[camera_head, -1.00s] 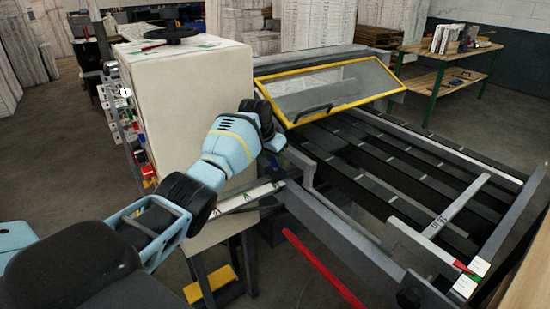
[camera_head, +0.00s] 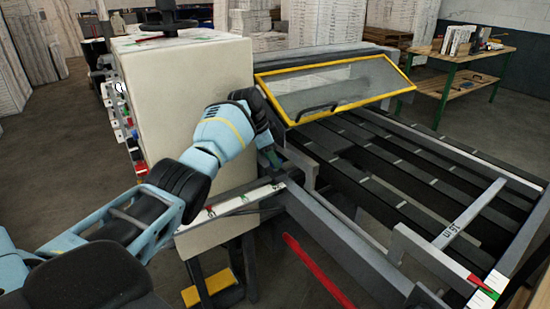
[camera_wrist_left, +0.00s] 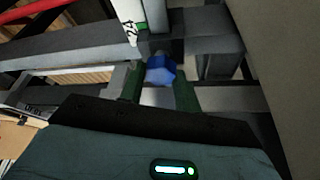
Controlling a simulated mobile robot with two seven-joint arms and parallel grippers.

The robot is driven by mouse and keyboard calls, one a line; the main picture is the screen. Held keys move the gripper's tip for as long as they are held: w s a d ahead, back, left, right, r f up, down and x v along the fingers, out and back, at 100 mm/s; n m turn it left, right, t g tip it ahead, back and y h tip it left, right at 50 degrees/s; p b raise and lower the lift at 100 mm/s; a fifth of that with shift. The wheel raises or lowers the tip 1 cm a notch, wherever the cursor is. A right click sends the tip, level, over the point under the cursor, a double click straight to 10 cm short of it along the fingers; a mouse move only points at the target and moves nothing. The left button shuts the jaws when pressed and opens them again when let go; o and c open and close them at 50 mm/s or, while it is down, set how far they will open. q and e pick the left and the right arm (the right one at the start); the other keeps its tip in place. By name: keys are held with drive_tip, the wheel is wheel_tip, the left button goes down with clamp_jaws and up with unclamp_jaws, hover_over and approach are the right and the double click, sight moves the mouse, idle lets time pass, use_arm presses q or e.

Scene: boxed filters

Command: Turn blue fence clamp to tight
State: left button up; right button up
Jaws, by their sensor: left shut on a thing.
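The blue fence clamp (camera_wrist_left: 160,72) shows in the left wrist view as a small blue knob between the two green fingers of my left gripper (camera_wrist_left: 160,85). The fingers are shut on it from both sides. In the head view my left gripper (camera_head: 270,160) points down at the rail beside the beige cabinet, and the knob is hidden there. A white scale strip (camera_wrist_left: 130,20) with the number 24 and a green mark lies just beyond the knob. My right gripper is in neither view.
The beige machine cabinet (camera_head: 190,100) stands close to my left arm. A yellow-framed guard (camera_head: 335,88) rises over the slatted machine bed (camera_head: 400,180). A red bar (camera_head: 318,270) sticks out in front. A green-legged workbench (camera_head: 465,65) stands at the back right.

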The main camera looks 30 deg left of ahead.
use_arm(q)
drive_tip(key=shift+r, duration=0.1)
idle(0.3)
drive_tip(key=o, duration=1)
drive_tip(key=shift+c, duration=0.2)
drive_tip(key=v, duration=0.7)
drive_tip(key=shift+r+p, duration=0.35)
drive_tip(key=shift+o, duration=0.5)
drive_tip(key=shift+s+a, duration=0.1)
